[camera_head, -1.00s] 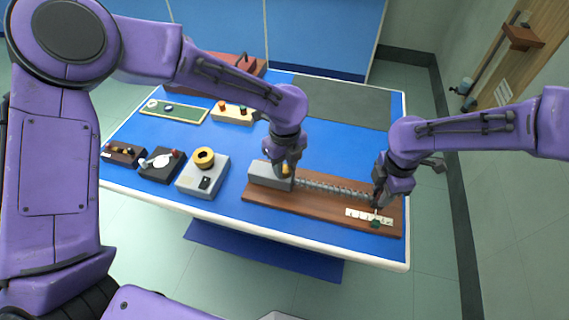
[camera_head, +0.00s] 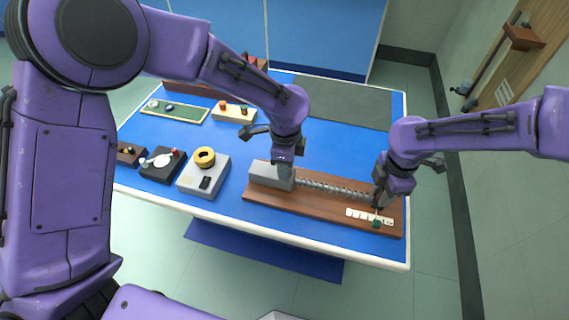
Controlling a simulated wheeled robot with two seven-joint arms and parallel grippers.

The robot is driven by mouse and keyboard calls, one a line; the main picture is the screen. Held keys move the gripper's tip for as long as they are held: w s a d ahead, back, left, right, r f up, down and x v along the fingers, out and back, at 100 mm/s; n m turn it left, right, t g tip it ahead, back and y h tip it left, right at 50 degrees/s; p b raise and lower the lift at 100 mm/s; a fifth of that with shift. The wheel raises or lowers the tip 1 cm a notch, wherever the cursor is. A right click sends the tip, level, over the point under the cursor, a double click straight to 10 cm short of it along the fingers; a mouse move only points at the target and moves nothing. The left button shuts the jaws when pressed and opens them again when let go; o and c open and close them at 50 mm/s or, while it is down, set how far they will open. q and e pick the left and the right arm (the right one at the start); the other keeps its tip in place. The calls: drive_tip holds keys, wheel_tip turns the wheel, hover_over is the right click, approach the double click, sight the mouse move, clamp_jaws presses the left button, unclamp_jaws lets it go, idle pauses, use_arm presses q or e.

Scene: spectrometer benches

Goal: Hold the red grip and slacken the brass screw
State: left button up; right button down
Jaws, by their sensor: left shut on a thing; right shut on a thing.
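A long wooden board (camera_head: 325,212) on the blue bench carries a grey block (camera_head: 265,174), a coiled metal spring (camera_head: 335,188) and a white scale strip (camera_head: 362,215). My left gripper (camera_head: 284,165) points down at the right end of the grey block, shut on the brass screw there. The screw itself is hidden behind the fingers. My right gripper (camera_head: 379,202) points down at the right end of the spring, above the scale. It is shut on the red grip, which the fingers cover. A small green piece (camera_head: 376,223) sits by the scale.
Left of the board stand a grey box with a yellow ring (camera_head: 205,157), a black box (camera_head: 160,165) and a brown box (camera_head: 129,154). Behind are a green panel (camera_head: 176,111) and a cream block (camera_head: 233,113). A dark mat (camera_head: 340,98) lies bare at the back right.

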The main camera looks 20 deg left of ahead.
use_arm(q)
drive_tip(key=shift+f+n, duration=0.1)
drive_tip(key=shift+n, duration=1)
drive_tip(key=o, duration=1)
drive_tip(key=shift+o, duration=0.2)
wheel_tip(320, 180, up, 12)
drive_tip(key=shift+a+f, duration=0.1)
